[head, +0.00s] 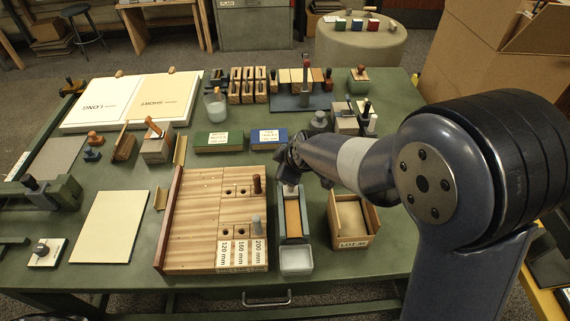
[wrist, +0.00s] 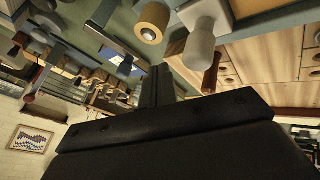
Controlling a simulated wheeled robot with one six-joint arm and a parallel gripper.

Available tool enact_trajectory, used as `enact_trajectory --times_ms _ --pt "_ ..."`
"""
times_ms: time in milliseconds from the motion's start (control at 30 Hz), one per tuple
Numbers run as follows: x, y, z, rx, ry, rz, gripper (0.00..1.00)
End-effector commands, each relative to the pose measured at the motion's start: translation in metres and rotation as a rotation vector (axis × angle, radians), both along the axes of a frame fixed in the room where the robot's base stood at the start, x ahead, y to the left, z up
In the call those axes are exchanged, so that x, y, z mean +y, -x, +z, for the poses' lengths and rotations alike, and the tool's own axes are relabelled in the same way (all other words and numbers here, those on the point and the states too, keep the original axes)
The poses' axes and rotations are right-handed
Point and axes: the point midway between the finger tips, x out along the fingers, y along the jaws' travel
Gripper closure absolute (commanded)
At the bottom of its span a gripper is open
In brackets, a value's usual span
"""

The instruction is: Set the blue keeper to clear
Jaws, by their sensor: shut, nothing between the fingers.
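No part is clearly marked as the blue keeper, and I see no readable "clear" mark. A narrow blue-grey tray (head: 280,222) with a tan inside stands at the front centre. A pale knob (head: 290,188) is at its far end, and a pale grey knob (wrist: 200,42) shows close up in the wrist view. My gripper (head: 285,163) is above the far end of this tray, partly hidden by my own wrist. In the wrist view my gripper's dark fingers (wrist: 160,78) are together and empty, near the grey knob; I cannot tell whether they touch it.
A wooden board (head: 195,215) with pegs stands left of the narrow tray, and an open wooden box (head: 372,213) stands right. A blue labelled box (head: 269,146) and green box (head: 219,148) lie behind. A bare cream sheet (head: 110,225) lies at left.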

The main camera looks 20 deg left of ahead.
Motion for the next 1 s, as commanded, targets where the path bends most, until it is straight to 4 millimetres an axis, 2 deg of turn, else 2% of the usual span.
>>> enact_trajectory --times_ms 600,1000 --pt "-0.037 0.033 0.07 -0.003 -0.003 -0.001 1.0" --pt "-0.043 0.039 0.08 -0.001 -0.002 -0.001 1.0"
